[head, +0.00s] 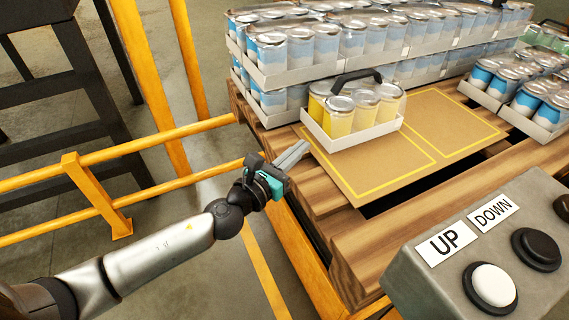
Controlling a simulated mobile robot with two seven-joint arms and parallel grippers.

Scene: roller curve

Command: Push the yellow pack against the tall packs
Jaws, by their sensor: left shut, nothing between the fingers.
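The yellow pack (345,140) is a white tray of several yellow cans with a dark carry handle. It sits upright on a brown sheet with yellow outlines (378,186), on the wooden pallet. The tall packs (285,55) are stacked trays of blue-and-white cans behind it. A narrow gap seems to lie between them, but I cannot tell its exact size. My left gripper (292,154) is shut and empty, just left of the yellow pack's near left corner, at the pallet's left edge. It looks apart from the pack. My right gripper is not in view.
Blue can trays (525,85) sit at right on the pallet. Yellow rails (120,150) run along the left. The outlined sheet right of the yellow pack is clear.

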